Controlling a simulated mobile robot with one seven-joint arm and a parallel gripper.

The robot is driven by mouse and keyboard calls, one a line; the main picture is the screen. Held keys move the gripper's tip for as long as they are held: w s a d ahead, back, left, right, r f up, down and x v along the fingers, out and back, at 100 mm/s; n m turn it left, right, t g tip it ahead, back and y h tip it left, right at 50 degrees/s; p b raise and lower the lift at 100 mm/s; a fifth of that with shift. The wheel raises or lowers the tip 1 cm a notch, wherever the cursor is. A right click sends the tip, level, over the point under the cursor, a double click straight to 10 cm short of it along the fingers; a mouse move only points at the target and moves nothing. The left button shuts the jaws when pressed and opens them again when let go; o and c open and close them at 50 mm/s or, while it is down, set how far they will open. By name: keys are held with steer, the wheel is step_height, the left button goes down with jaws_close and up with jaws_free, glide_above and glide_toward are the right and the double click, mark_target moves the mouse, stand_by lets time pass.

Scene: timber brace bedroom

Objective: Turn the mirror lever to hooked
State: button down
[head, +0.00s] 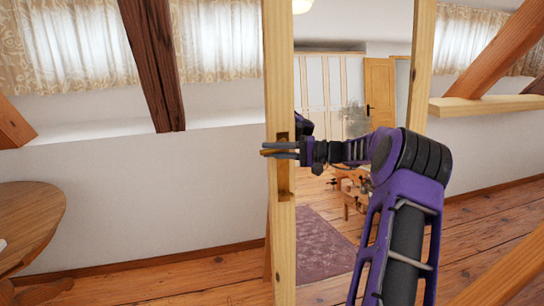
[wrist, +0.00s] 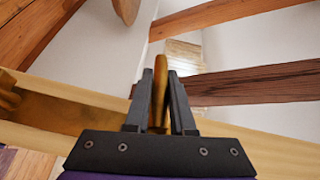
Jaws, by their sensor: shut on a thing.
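The tall mirror has a pale wooden frame (head: 281,225), and its glass (head: 335,75) shows a reflected room. The left post of the frame has a darker recess in its side, seen in the head view. My gripper (head: 268,150) reaches across the glass to this post. In the wrist view, the two dark fingers of my gripper (wrist: 160,75) are shut on the golden-brown mirror lever (wrist: 160,68). The lever's upper end sticks up between the fingers. Its lower part and pivot are hidden by my gripper. I cannot tell which setting it is at.
A round wooden table (head: 32,225) stands at the left. A wooden ledge (head: 480,105) and another slanting beam are at the right. The plank floor (head: 170,285) is open left of the mirror.

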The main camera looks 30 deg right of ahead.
steer(key=shift+r+m+t, duration=0.3)
steer(key=shift+m+t, duration=0.1)
steer(key=shift+t, duration=0.1)
steer(key=shift+y, duration=0.3)
steer(key=c, duration=0.8)
jaws_free()
steer(key=shift+o, duration=0.2)
steer(key=v, duration=1.7)
steer(key=shift+p, duration=0.35)
